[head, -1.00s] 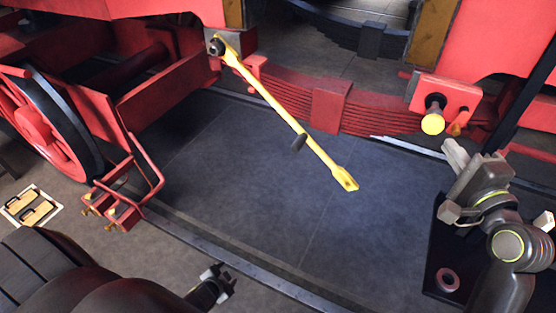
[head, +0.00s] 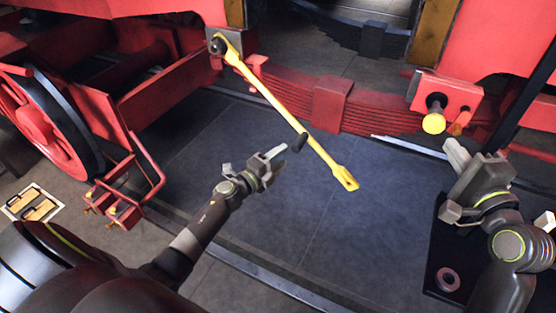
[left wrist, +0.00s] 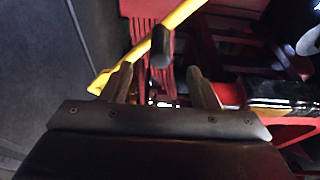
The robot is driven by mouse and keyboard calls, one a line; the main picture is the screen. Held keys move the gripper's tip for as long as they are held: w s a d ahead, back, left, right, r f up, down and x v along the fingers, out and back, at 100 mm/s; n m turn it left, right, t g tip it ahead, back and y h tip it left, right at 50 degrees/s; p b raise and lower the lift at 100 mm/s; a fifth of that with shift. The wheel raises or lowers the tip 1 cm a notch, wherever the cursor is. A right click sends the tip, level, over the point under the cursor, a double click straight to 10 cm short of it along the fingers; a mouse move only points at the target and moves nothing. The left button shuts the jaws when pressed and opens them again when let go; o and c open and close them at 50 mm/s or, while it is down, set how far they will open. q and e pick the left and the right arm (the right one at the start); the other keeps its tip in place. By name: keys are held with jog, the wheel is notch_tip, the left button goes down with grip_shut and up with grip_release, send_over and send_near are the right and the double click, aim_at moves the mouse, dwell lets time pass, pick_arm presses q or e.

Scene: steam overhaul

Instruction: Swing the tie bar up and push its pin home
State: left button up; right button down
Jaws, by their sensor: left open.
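The yellow tie bar (head: 275,103) hangs slanting from a dark pivot at its upper left end down to a forked free end at lower right. A dark grip (head: 299,142) sticks out from it. The pin (head: 433,122), with a yellow knob, stands out from a red bracket (head: 462,95) at the right. My left gripper (head: 280,152) is open just short of the grip. In the left wrist view the grip (left wrist: 160,47) shows ahead, between the two fingertips (left wrist: 162,78), apparently not clasped. My right gripper (head: 455,155) is at the right, away from the bar; its jaw opening is unclear.
A red leaf spring (head: 328,105) lies behind the bar. A red wheel (head: 40,125) and a red step frame (head: 130,190) stand at the left. A dark plate (head: 440,255) lies under my right arm. The dark floor around the bar's free end is clear.

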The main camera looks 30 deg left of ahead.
aim_at(293, 149)
pick_arm(q)
jog(key=shift+x, duration=4.45)
grip_shut()
